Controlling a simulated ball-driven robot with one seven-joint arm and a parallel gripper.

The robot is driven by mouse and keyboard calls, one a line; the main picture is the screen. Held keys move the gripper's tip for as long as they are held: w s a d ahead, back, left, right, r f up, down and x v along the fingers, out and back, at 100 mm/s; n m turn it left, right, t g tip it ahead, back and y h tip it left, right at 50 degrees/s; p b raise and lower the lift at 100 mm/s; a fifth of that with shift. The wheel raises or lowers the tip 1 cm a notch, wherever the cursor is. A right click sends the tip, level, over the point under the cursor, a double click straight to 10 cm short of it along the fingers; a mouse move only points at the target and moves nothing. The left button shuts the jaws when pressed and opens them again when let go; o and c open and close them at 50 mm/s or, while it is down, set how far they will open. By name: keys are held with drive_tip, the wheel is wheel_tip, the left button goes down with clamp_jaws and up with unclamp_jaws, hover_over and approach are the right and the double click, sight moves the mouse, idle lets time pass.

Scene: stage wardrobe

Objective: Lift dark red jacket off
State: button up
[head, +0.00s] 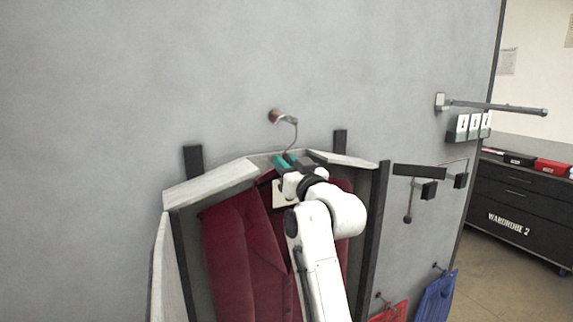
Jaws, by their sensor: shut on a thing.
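The dark red jacket (231,250) hangs in the lower middle of the head view, inside a grey frame-like surround against the wall. A thin hanger hook (296,134) rises above it and reaches the round wall peg (276,116). My gripper (286,161) is at the top middle of the jacket, just below the hook, with teal fingertips. It is shut at the hanger's neck area; the exact grip is partly hidden by my wrist. My white arm covers the jacket's right side.
The pale surround (212,187) has angled boards close above and beside the jacket, with dark posts. To the right are a wall rail (500,107), a dark bracket (420,171), red (392,312) and blue (437,297) hanging items, and a black drawer cabinet (518,205).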

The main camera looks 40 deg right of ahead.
clamp_jaws()
drive_tip(key=shift+r, duration=0.2)
drive_tip(key=shift+r, duration=0.15)
drive_tip(key=shift+r+p, duration=0.35)
drive_tip(key=shift+p, duration=0.1)
drive_tip(key=shift+s, duration=0.15)
drive_tip(key=r+p+v, duration=0.1)
drive_tip(key=v, duration=0.7)
drive_tip(key=shift+s+a+r, duration=0.15)
drive_tip(key=shift+s+r, duration=0.05)
drive_tip(key=shift+s, duration=0.25)
idle(0.7)
drive_tip(key=shift+s+p, duration=0.15)
drive_tip(key=shift+p, duration=0.15)
drive_tip(key=r+v, duration=0.1)
drive_tip(key=v, duration=0.6)
drive_tip(key=shift+s+a+p, duration=0.15)
drive_tip(key=shift+s+p, duration=0.25)
drive_tip(key=shift+p, duration=0.05)
